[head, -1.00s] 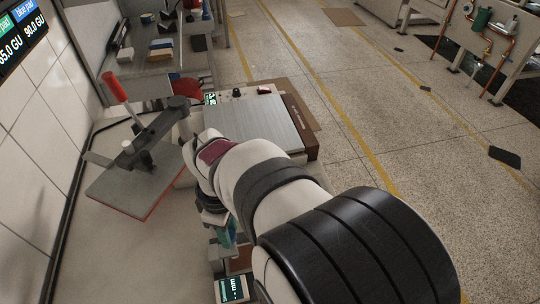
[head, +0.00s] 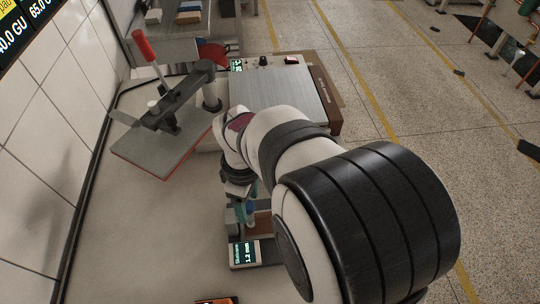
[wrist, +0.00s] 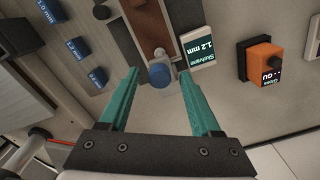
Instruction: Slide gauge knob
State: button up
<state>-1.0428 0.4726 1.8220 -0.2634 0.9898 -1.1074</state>
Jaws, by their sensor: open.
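The gauge knob (wrist: 160,74) is a round blue cap in the wrist view, at the end of a brown and grey slotted strip (wrist: 148,28). Beside it is the gauge's display (wrist: 197,48), which reads 1.2 mm; it also shows in the head view (head: 244,254). My gripper (wrist: 159,83) is open, with its two teal fingers on either side of the knob in the picture. I cannot tell whether they touch it or how far above it they are. In the head view my gripper (head: 243,212) is over the gauge, partly hiding it.
Several blue labelled blocks (wrist: 77,48) lie left in the wrist view, and an orange gloss meter (wrist: 262,61) lies right. In the head view, a lever press with a red handle (head: 145,46) and a metal-topped machine (head: 275,88) stand behind. The left worktop (head: 120,230) is clear.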

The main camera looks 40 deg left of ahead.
notch_tip(320, 180, up, 16)
jog(key=shift+f, duration=0.1)
jog(key=w+d+m, duration=0.3)
jog(key=d+m, duration=0.8)
jog(key=d, duration=0.6)
jog(key=s+d+f+m+y, duration=0.1)
jog(key=s+d+f+m, duration=0.2)
jog(key=s+d+m, duration=0.2)
jog(key=s+d+f+m, duration=0.3)
jog(key=s+d+m, duration=0.2)
jog(key=d+m, duration=0.3)
jog(key=m, duration=0.3)
jog(key=shift+d+f+y, duration=0.25)
jog(key=shift+y, duration=0.15)
